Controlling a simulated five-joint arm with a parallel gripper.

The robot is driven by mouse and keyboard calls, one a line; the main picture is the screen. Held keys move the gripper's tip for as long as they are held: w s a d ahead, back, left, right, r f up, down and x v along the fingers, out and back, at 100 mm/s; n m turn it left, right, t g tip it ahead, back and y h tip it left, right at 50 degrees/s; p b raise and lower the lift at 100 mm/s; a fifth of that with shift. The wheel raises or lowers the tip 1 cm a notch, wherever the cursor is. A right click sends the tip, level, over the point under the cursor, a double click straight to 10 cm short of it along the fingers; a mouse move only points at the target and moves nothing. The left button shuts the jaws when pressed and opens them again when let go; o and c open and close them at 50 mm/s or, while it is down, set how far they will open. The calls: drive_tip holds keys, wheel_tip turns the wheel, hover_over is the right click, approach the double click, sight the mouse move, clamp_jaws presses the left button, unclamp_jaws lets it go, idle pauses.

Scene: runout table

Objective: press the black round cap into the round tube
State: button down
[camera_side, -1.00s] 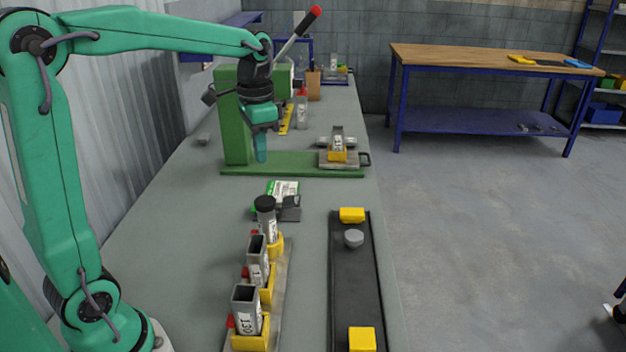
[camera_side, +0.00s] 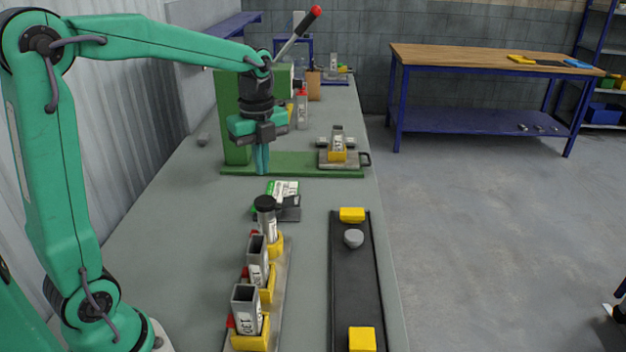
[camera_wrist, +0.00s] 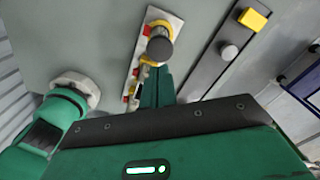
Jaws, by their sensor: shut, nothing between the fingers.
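The black round cap (camera_side: 265,203) sits on the top end of the round tube (camera_side: 269,228), which stands upright in a yellow holder (camera_side: 275,246). How deep the cap sits is too small to tell. In the wrist view the cap (camera_wrist: 160,48) shows from above as a dark disc and hides most of the tube. My gripper (camera_side: 262,172) is shut and empty, pointing down beyond the tube in the side view, apart from the cap. In the wrist view my gripper's fingertips (camera_wrist: 157,72) appear just below the cap.
Two square tubes (camera_side: 257,258) (camera_side: 245,306) stand in the same rack, nearer the side camera. A black track (camera_side: 352,285) with yellow end blocks and a grey round piece (camera_side: 353,238) lies to the right. A green press (camera_side: 236,120) stands behind my gripper.

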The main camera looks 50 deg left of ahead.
sight(265, 200)
drive_tip(key=m, duration=0.2)
drive_tip(key=f+m, duration=0.1)
drive_tip(key=m, duration=0.2)
drive_tip(key=shift+f, duration=0.1)
drive_tip(key=shift+f, duration=2.6)
drive_tip(key=shift+f, duration=0.35)
drive_tip(key=shift+r, duration=3.55)
drive_tip(key=shift+s+d, duration=0.1)
